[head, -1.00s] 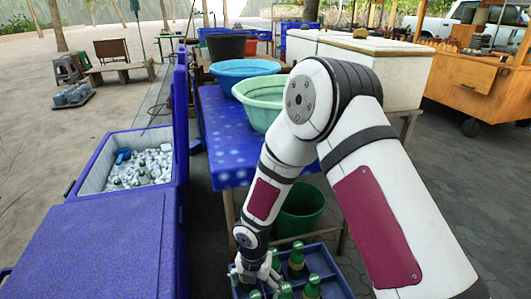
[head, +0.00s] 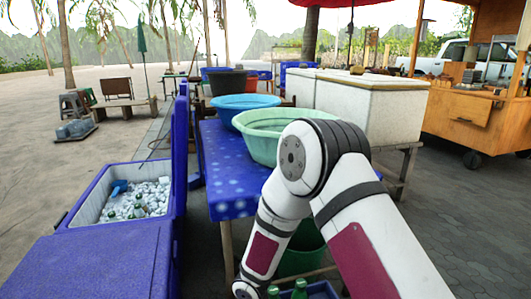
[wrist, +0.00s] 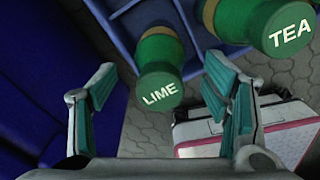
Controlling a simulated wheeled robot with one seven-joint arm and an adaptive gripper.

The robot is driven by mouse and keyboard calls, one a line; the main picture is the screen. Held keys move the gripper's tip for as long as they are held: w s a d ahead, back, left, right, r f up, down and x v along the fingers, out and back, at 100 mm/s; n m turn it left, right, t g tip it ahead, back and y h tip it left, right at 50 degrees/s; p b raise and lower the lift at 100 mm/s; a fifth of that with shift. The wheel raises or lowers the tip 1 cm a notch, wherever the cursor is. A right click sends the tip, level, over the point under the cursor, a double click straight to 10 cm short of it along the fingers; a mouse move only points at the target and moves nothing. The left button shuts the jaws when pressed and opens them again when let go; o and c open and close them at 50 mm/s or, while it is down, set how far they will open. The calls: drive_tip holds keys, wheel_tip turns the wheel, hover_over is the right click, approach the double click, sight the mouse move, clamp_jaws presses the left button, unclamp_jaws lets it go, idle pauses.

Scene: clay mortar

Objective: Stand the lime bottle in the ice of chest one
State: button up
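In the wrist view the lime bottle (wrist: 160,85), green with a cap marked LIME, shows between and beyond my fingers. My gripper (wrist: 168,95) is open, with a finger on each side of the cap and gaps between. A second green bottle (wrist: 285,30) marked TEA stands to the right. Both are in a blue crate (wrist: 118,8). In the head view the open ice chest (head: 95,175) is at the left, with white ice (head: 150,190) and several green bottles in it. My gripper is below the head view's edge.
A closed blue chest lid (head: 90,262) lies in front of the open chest. A blue table (head: 225,160) with a green basin (head: 270,135) and a blue basin (head: 245,105) stands behind the crate. A blue scoop (head: 119,186) lies in the ice.

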drive_tip(key=c, duration=1.1)
wheel_tip(320, 180, up, 19)
drive_tip(key=p, duration=1.5)
drive_tip(key=shift+p, duration=0.35)
drive_tip(key=shift+c, duration=0.4)
